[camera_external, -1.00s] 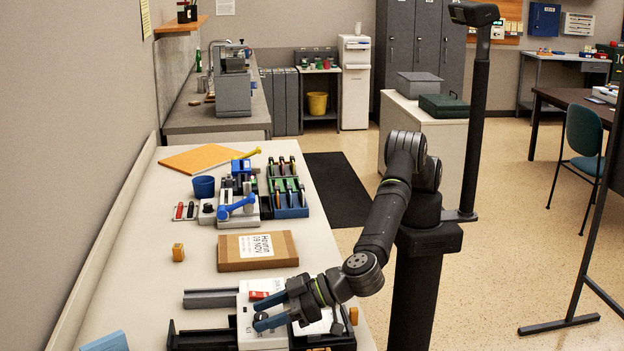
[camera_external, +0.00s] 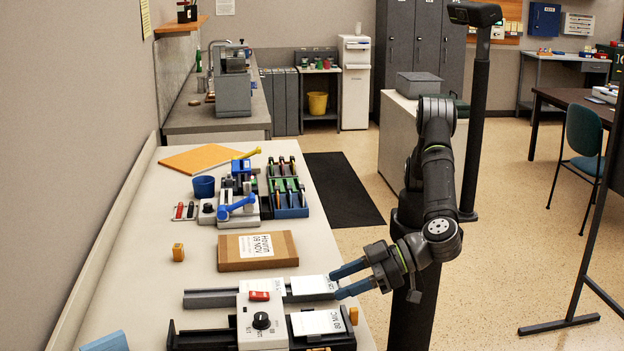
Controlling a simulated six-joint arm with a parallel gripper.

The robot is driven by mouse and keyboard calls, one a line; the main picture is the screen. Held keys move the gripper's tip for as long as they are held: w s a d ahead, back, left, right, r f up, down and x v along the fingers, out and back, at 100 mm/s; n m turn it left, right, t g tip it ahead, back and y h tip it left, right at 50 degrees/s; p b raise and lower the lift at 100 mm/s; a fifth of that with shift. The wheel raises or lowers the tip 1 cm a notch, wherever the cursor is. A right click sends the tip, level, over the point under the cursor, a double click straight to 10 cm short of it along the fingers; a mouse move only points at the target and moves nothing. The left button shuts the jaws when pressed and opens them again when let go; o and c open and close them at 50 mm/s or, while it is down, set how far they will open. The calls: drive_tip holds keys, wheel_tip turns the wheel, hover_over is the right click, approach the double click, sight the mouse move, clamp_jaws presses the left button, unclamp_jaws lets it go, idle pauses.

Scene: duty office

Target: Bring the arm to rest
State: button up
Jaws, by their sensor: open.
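My gripper (camera_external: 338,282) has blue fingers and is open. It is at the right edge of the long pale table (camera_external: 205,255), at the right end of a device with a grey rail. The device has a white box (camera_external: 262,318) with a black knob and a red switch. A white card (camera_external: 313,285) lies on the rail's right part, close to my fingertips; I cannot tell if they touch it. Another white card (camera_external: 316,322) lies on the black part in front.
A brown parcel (camera_external: 257,251) with a white label lies behind the device. A blue cup (camera_external: 204,186), an orange folder (camera_external: 200,158) and coloured racks (camera_external: 288,190) are farther back.

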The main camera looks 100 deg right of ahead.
sight(263, 315)
drive_tip(key=x, duration=1.7)
drive_tip(key=shift+d+f, duration=0.1)
drive_tip(key=shift+f, duration=0.05)
drive_tip(key=shift+s+d+n+y, duration=0.1)
drive_tip(key=shift+n+y, duration=0.3)
drive_tip(key=shift+y, duration=0.1)
drive_tip(key=shift+d+n+g+y, duration=0.15)
drive_tip(key=shift+n+g+y, duration=0.25)
drive_tip(key=shift+n+y, duration=0.8)
drive_tip(key=shift+d+n+g+y, duration=0.15)
drive_tip(key=shift+n+g+y, duration=0.25)
drive_tip(key=shift+n+y, duration=0.8)
drive_tip(key=v, duration=1.6)
drive_tip(key=shift+s+d, duration=0.25)
drive_tip(key=shift+s, duration=0.05)
drive_tip(key=shift+o, duration=0.2)
